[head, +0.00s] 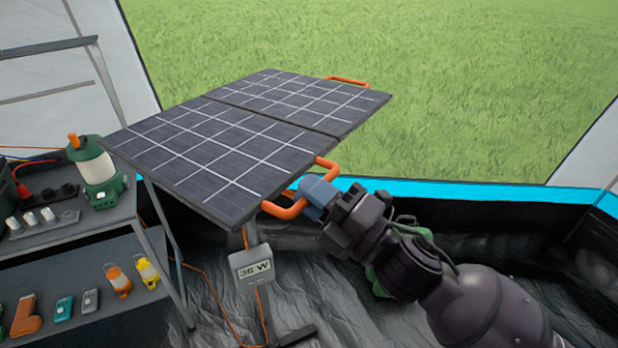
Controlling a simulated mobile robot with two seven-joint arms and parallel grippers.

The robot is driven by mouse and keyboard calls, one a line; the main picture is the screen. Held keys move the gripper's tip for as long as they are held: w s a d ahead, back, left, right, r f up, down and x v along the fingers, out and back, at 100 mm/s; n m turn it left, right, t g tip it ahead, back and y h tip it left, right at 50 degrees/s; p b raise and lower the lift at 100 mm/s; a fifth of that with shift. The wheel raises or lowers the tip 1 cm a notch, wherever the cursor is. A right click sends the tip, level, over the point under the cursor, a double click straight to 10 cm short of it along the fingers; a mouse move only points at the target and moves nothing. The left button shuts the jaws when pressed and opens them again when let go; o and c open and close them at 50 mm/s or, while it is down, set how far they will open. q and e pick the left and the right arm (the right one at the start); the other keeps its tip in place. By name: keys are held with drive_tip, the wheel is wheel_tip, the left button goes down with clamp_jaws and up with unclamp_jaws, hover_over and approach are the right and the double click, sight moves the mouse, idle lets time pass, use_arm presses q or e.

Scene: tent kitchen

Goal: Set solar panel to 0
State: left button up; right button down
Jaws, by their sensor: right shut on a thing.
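The solar panel (215,151) is a dark two-part board with white grid lines on a stand, tilted, near the middle of the head view. It has an orange handle (283,211) at its near right edge and another orange handle (347,81) at its far edge. A grey sign (252,264) on the stand reads "36 W". My right gripper (314,196) is at the near handle, shut on it; its blue fingertips partly hide the handle. My left gripper is not in view.
A shelf (75,230) at the left holds a green lantern (95,170), small orange and yellow lanterns and other small items. Orange cable runs over the dark floor (215,310). A green object (378,283) is partly hidden behind my right arm. Grass lies beyond the tent opening.

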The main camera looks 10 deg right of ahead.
drive_tip(key=shift+f, duration=0.6)
drive_tip(key=c, duration=1.1)
unclamp_jaws()
drive_tip(key=shift+c, duration=0.2)
drive_tip(key=shift+s, duration=0.1)
